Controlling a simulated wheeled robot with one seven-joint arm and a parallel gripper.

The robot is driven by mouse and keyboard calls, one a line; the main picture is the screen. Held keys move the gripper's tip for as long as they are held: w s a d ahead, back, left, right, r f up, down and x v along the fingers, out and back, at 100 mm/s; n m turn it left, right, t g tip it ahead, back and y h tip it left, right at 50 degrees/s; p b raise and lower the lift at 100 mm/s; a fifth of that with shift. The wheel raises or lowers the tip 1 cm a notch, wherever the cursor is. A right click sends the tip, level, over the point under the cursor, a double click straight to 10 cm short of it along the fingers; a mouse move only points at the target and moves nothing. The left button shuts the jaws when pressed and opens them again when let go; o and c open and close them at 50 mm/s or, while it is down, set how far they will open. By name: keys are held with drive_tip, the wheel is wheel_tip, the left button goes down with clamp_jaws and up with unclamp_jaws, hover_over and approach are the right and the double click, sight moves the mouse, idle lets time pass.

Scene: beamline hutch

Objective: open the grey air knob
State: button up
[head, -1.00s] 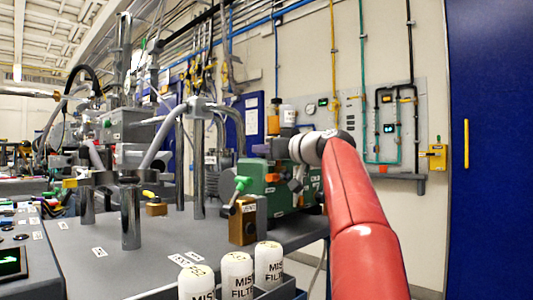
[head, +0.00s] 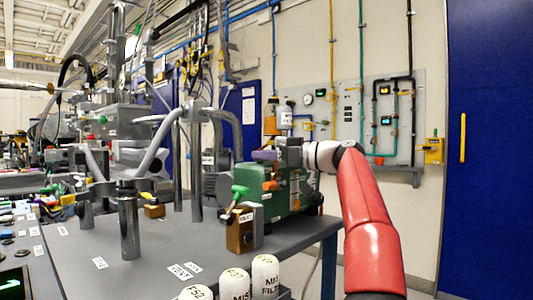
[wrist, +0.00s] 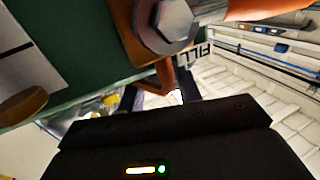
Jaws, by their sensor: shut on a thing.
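The green pump (head: 283,192) stands on the grey bench top, with a small purple-grey part (head: 264,155) at its upper left. My gripper (head: 278,153) is over the pump's top, reaching in from the right. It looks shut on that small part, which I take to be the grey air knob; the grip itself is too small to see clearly. In the wrist view, my black gripper housing covers the bottom, and its finger tips (wrist: 160,98) lie beside the pump's green side. A large grey hex fitting (wrist: 170,25) and a "FILL" label sit just above the fingers.
A brown block with a green-handled valve (head: 240,228) stands left of the pump. White mist filters (head: 264,272) stand at the bench's near edge. Steel posts (head: 129,225) rise at the left. A wall panel (head: 365,120) hangs behind; floor is open at the right.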

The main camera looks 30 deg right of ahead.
drive_tip(key=o, duration=1)
drive_tip(key=b+v, duration=0.1)
drive_tip(key=v, duration=0.6)
drive_tip(key=shift+s+d, duration=0.25)
drive_tip(key=shift+s, duration=0.05)
drive_tip(key=shift+c, duration=0.3)
